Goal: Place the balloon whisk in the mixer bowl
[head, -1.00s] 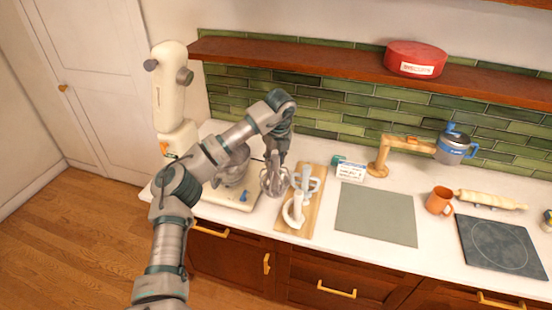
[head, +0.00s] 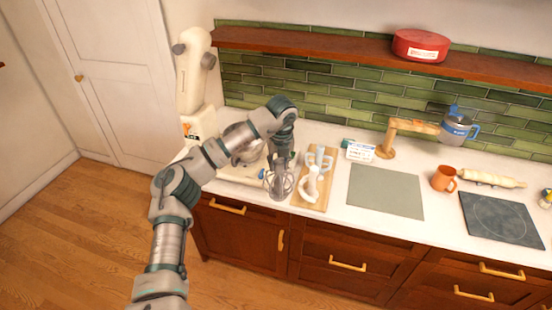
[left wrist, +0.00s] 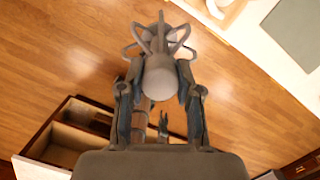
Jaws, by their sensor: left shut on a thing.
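My left gripper (head: 280,157) is shut on the balloon whisk (head: 279,184), which hangs with its wires down near the counter's front edge, left of the wooden board. In the left wrist view the gripper (left wrist: 160,92) holds the whisk (left wrist: 160,42) between its two fingers, over the floor. The mixer bowl (head: 240,147) is metal and sits at the cream stand mixer (head: 195,80), left of the gripper and partly hidden behind my left arm. My right gripper is not in view.
The wooden board (head: 309,204) holds pale mixer attachments (head: 316,172). A white label card (head: 360,152), a wooden arm-shaped stand (head: 388,140) and a grey-green mat (head: 385,191) lie to the right. In the left wrist view a compartmented wooden box or drawer (left wrist: 62,143) shows low left.

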